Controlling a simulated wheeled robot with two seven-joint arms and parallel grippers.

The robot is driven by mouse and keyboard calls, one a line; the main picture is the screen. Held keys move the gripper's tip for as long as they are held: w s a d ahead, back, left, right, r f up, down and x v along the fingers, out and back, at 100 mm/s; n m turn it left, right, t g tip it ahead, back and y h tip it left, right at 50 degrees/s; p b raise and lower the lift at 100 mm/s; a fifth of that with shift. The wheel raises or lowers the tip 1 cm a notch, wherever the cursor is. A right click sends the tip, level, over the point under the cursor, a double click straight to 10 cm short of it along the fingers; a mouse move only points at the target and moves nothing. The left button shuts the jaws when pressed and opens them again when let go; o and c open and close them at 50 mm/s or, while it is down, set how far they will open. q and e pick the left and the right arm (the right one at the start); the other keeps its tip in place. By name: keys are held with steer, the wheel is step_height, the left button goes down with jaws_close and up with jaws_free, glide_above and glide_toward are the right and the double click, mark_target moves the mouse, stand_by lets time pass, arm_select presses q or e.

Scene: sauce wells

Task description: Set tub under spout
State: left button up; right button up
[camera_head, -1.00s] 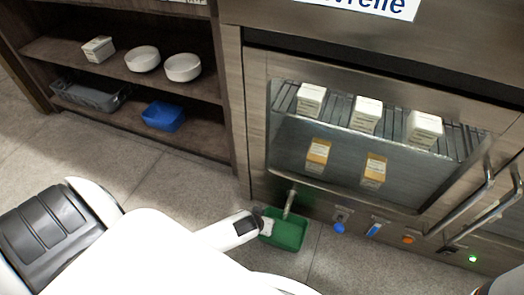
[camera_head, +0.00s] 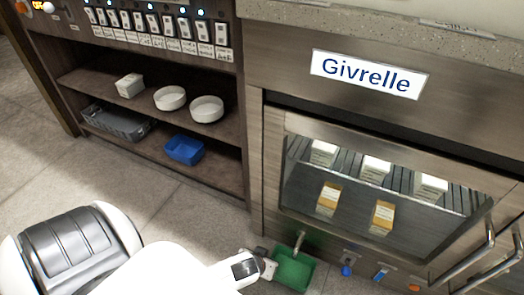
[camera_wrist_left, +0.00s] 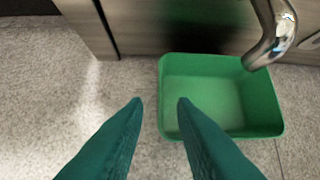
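The green tub (camera_head: 308,279) stands on the floor against the front of the steel cabinet. It looks empty inside in the left wrist view (camera_wrist_left: 205,92). The metal spout (camera_head: 299,241) comes out of the cabinet and its end hangs over the tub; in the left wrist view the spout (camera_wrist_left: 279,35) is over the tub's far right part. My left gripper (camera_head: 270,264) is at the tub's left side. Its two fingers (camera_wrist_left: 160,101) are apart with nothing between them, and the right finger overlaps the tub's near left corner in the picture. My right gripper is out of view.
The cabinet's glass door (camera_head: 385,190) shows several cartons inside. Knobs, including a blue one (camera_head: 346,271), sit right of the spout. Shelves at left hold white bowls (camera_head: 207,109), a grey tray (camera_head: 118,124) and a blue tub (camera_head: 184,150). Floor left of the gripper is clear.

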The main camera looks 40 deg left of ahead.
arm_select(q)
steer(key=shift+p+v, duration=0.65)
steer(key=shift+v, duration=1)
